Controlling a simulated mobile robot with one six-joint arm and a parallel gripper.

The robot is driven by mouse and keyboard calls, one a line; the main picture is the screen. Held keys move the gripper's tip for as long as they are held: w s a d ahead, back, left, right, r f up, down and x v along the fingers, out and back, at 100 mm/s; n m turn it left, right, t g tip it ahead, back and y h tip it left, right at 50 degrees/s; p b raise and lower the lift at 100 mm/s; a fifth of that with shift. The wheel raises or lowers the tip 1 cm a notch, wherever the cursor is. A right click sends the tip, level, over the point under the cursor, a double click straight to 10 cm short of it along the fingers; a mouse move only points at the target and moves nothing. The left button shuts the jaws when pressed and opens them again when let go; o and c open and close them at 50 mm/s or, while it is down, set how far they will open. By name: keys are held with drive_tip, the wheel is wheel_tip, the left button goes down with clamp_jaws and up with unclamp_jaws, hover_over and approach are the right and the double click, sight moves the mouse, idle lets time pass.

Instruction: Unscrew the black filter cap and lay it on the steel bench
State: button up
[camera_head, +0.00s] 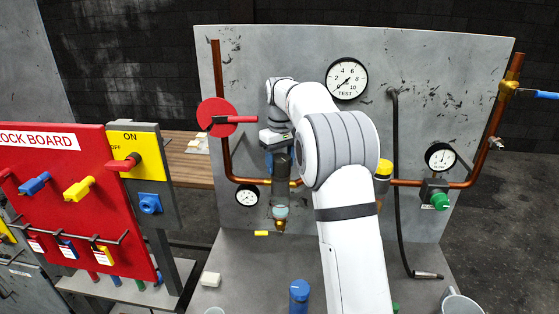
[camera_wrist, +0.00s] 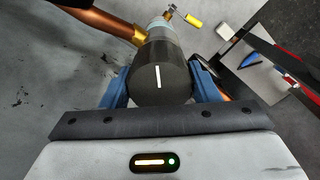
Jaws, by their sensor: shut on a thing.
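The black filter cap (camera_head: 282,165) is at the top of a filter on the copper pipe line, left of my arm in the head view. In the wrist view the cap (camera_wrist: 158,78) is a dark round cylinder with a white line on its end. My gripper (camera_wrist: 162,84) has its blue fingers on either side of the cap, shut on it. In the head view my gripper (camera_head: 280,153) is above the filter, partly hidden. A pale bowl (camera_head: 281,211) hangs below the cap. I cannot tell how far the cap is screwed on. The steel bench (camera_head: 258,270) is below.
A red disc valve (camera_head: 218,118) and a small gauge (camera_head: 247,196) are close left of the filter. A black hose (camera_head: 398,190) hangs right. Bare bench shows between block and bottle.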

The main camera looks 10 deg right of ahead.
drive_tip(key=shift+n+p, duration=0.45)
drive_tip(key=shift+n, duration=0.65)
drive_tip(key=shift+n+p, duration=0.3)
drive_tip(key=shift+n, duration=0.8)
drive_tip(key=shift+n, duration=1.1)
